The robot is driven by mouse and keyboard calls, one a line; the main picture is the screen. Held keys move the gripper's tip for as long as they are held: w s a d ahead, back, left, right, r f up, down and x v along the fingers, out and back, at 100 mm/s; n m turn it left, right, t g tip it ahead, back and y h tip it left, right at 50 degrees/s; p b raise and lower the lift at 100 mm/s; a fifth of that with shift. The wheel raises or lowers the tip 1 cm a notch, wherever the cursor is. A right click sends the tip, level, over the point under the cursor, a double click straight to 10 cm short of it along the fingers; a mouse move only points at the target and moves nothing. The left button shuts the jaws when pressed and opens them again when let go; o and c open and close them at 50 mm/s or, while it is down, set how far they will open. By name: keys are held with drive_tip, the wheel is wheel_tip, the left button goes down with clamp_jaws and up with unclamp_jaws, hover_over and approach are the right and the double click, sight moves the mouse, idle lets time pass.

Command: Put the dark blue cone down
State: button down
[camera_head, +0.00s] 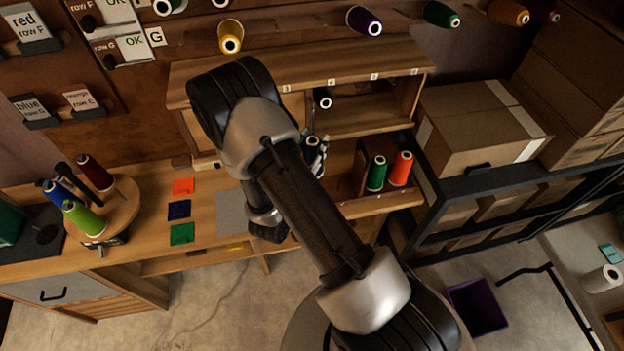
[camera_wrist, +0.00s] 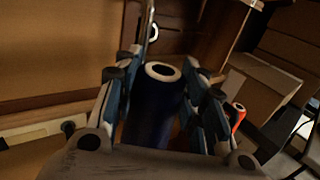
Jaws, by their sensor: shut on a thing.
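The dark blue cone (camera_wrist: 155,112) stands between the fingers of my gripper (camera_wrist: 163,100) in the wrist view, its pale ring-shaped top pointing up and away. The blue-grey fingers close on it from both sides. Its lower part is hidden by my gripper body. In the head view my gripper (camera_head: 316,150) is in front of the shelf unit, mostly hidden behind my arm. The cone is hardly visible there. I cannot tell whether its base touches anything.
A green cone (camera_head: 376,173) and an orange cone (camera_head: 401,168) stand in the lower right compartment. A dark cone (camera_head: 323,99) lies in an upper compartment. A round stand (camera_head: 122,208) with several cones is on the bench at left. Cardboard boxes (camera_head: 477,125) stand right.

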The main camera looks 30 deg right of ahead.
wheel_tip(320, 180, down, 13)
drive_tip(key=b, duration=0.3)
drive_tip(key=shift+f, duration=0.15)
drive_tip(key=shift+f, duration=0.15)
drive_tip(key=c, duration=1)
unclamp_jaws()
